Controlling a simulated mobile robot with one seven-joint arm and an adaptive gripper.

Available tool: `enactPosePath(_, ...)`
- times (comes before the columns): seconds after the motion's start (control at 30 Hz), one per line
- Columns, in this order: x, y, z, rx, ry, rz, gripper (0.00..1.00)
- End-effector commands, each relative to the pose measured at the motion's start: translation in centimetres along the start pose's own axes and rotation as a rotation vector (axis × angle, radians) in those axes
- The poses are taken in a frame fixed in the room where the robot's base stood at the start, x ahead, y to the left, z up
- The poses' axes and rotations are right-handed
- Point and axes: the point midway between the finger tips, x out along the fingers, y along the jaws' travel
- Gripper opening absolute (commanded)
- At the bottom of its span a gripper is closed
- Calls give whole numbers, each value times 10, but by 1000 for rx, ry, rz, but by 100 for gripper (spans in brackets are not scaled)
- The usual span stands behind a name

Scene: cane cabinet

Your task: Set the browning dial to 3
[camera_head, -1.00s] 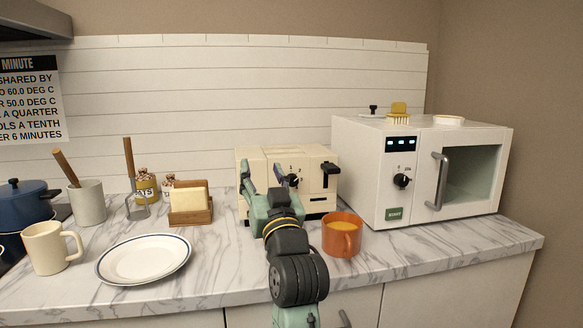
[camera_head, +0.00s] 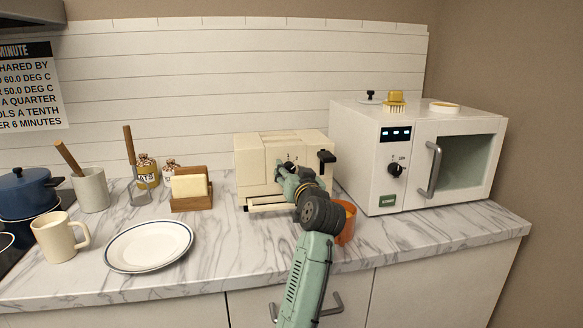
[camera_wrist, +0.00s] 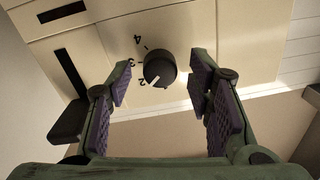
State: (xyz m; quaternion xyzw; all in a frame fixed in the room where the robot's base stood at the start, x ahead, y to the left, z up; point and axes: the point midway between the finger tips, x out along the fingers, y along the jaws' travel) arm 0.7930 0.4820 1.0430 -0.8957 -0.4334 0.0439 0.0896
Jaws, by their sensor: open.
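The cream toaster (camera_head: 258,160) stands on the counter, with its black lever (camera_head: 327,157) at the front right. Its black browning dial (camera_wrist: 160,66) shows in the wrist view, with 2, 3 and 4 printed around its left side. The dial's white mark points down and left, close to the 2. My gripper (camera_wrist: 161,88) is open, with a purple-padded finger on each side of the dial and a gap at each side. In the head view my gripper (camera_head: 283,174) is at the toaster's front and hides most of the dial.
An orange mug (camera_head: 346,222) stands close beside my arm, partly hidden by it. A white microwave (camera_head: 385,150) is at the right. A wooden holder (camera_head: 193,203), a plate (camera_head: 148,246) and a cream mug (camera_head: 58,238) are at the left. The counter (camera_head: 215,262) is clear in front.

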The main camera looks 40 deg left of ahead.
Motion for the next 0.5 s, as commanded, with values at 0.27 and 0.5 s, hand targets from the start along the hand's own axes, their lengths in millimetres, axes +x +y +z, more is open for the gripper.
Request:
enactPosePath(0.27, 5, 0, 0, -1, 1, 0, 47)
enactPosePath(0.5, 4, 0, 0, -1, 1, 0, 36)
